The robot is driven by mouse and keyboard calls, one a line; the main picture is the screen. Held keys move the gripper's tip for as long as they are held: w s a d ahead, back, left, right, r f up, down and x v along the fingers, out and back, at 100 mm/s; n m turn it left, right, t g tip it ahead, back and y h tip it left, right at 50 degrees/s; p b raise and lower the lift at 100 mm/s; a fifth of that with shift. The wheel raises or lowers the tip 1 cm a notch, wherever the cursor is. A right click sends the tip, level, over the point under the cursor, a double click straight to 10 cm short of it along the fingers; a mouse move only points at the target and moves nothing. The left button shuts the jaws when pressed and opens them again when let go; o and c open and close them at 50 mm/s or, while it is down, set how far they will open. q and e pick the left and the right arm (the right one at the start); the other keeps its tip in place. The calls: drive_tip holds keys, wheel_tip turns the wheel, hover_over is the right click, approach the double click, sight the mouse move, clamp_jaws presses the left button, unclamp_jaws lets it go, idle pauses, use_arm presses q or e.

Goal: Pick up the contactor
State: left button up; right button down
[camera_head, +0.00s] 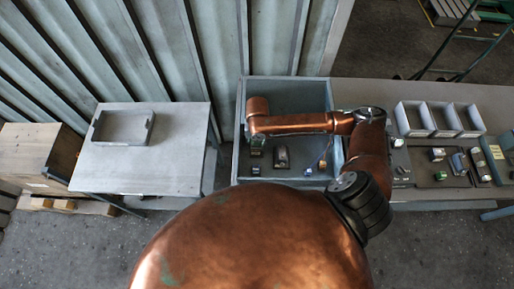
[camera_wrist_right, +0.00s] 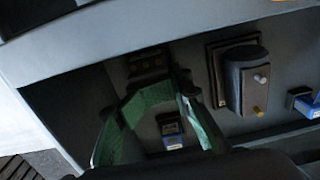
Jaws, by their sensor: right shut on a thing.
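My right gripper (camera_wrist_right: 157,88) reaches down into the grey-blue housing, and its green-padded fingers show in the right wrist view. They are shut on a dark block with small round openings (camera_wrist_right: 149,62), which appears to be the contactor. The fingers hide part of it, and I cannot tell whether it is clear of the floor. In the head view the right gripper (camera_head: 257,142) is at the left side of the housing, mostly hidden under my copper wrist. My left gripper is not in view.
The open housing (camera_head: 240,150) also holds a small dark and blue part (camera_wrist_right: 172,130), a grey rounded unit on a plate (camera_wrist_right: 240,75) and a blue part (camera_wrist_right: 304,102). Left stands a table (camera_head: 185,175) with a tray (camera_head: 122,142). White bins (camera_head: 440,120) stand right.

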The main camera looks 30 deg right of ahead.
drive_tip(key=shift+w+a+r, duration=0.15)
drive_tip(key=shift+w+a, duration=0.05)
drive_tip(key=shift+a, duration=0.25)
drive_tip(key=shift+r, duration=0.85)
use_arm(q)
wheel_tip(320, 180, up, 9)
drive_tip(key=p, duration=0.9)
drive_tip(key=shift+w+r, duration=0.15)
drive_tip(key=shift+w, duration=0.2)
use_arm(e)
drive_tip(key=s+a+r, duration=0.1)
drive_tip(key=s+r, duration=1)
drive_tip(key=s, duration=0.3)
drive_tip(key=shift+a, duration=0.15)
